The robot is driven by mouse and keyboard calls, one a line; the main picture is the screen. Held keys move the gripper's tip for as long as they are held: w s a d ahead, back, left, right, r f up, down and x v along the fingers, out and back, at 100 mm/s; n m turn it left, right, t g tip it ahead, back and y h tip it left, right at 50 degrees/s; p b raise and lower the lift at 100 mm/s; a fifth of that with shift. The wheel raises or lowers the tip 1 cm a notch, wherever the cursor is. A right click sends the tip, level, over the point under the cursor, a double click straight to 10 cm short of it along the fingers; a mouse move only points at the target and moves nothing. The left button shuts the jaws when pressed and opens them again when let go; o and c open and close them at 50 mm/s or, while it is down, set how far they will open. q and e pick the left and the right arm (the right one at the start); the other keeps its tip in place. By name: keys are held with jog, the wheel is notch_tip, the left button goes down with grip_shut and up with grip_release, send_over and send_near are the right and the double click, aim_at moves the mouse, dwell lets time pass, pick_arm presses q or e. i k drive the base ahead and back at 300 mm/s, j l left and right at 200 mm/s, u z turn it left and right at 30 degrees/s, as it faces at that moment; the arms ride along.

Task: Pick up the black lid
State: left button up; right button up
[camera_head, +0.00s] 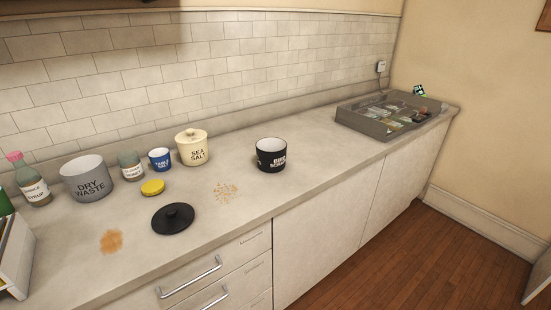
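The black lid (173,219) is round with a small knob on top. It lies flat, knob up, on the grey counter (185,250), close to the counter's front edge and above the drawers. Nothing covers it. A black open container (271,156) with white lettering stands to its right, apart from it. A yellow lid (153,187) lies just behind it to the left. Neither of my grippers shows in the head view.
A grey "DRY WASTE" tub (88,180), a bottle (33,184), a small jar (130,166), a blue cup (160,160) and a cream "SEA SALT" jar (192,148) stand behind the lid. Crumbs (226,192) and an orange stain (111,241) flank it. A grey tray (374,126) sits far right.

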aim_at(172, 218)
jog(key=i+l+u, duration=0.15)
jog(key=u, duration=0.25)
jog(key=i+l+u, duration=0.15)
jog(key=l+u, duration=0.3)
jog(key=i+l+u, duration=0.1)
jog(key=l+u, duration=0.15)
jog(key=u, duration=0.15)
jog(key=l+u, duration=0.3)
jog(key=u, duration=0.15)
